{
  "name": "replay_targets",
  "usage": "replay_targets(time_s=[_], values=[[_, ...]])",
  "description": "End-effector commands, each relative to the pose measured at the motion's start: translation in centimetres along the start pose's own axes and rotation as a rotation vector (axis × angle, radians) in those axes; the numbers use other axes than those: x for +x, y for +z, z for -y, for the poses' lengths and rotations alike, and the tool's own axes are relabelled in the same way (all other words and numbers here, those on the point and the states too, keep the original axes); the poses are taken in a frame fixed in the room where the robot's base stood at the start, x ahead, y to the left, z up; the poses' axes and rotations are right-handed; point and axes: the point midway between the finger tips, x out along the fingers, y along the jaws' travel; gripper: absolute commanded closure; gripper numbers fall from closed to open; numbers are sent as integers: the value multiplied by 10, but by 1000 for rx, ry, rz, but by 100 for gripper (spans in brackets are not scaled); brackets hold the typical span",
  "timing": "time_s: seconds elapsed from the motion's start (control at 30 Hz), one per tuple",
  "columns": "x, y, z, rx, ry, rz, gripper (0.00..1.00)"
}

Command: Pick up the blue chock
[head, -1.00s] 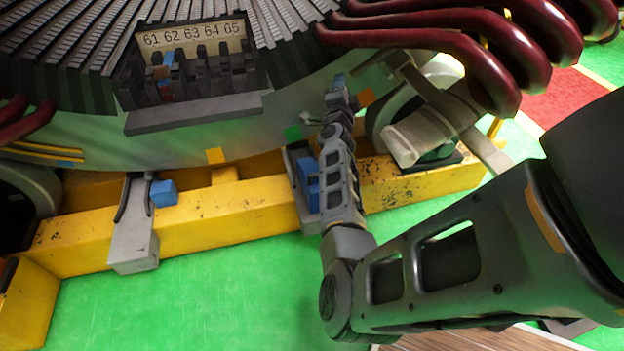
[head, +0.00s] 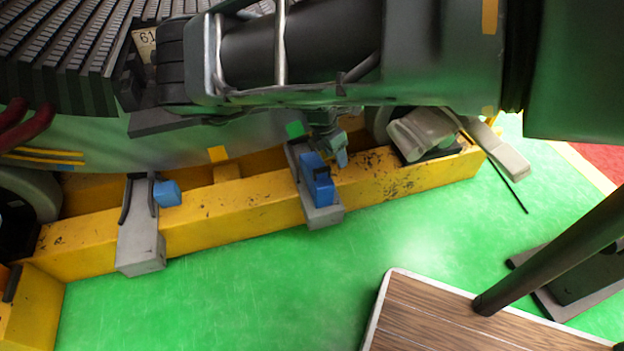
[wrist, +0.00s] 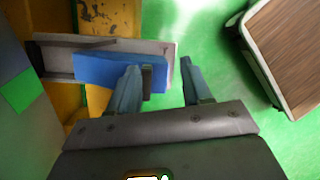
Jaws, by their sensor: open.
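A blue chock (head: 316,182) with a small dark tab sits on a grey bracket (head: 322,216) over the yellow beam, right of centre in the head view. In the wrist view the chock (wrist: 105,71) lies on the bracket (wrist: 55,58), upper left. My gripper (head: 334,150) is just behind and beside the chock in the head view, partly hidden under my arm. In the wrist view my gripper (wrist: 159,75) is open, its left finger overlapping the chock, the right finger over green floor. The dark tab shows between the fingers, nearer the left one. I cannot tell whether they touch.
Another blue chock (head: 167,193) sits by a grey bracket (head: 140,250) farther left. The yellow beam (head: 240,208) runs below the grey stator (head: 110,150). A wood-topped platform (head: 450,320) stands at lower right. Green floor in front of the beam is free.

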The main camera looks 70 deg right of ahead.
Motion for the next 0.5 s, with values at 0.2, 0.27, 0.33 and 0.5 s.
replay_targets(time_s=[0.2, 0.27, 0.33, 0.5], values=[[-7, -18, -23, 265, 62, -266, 51], [-5, -20, -26, 285, 68, -287, 51], [2, -23, -27, 292, 69, -295, 51], [18, -27, -28, 290, 69, -292, 51]])
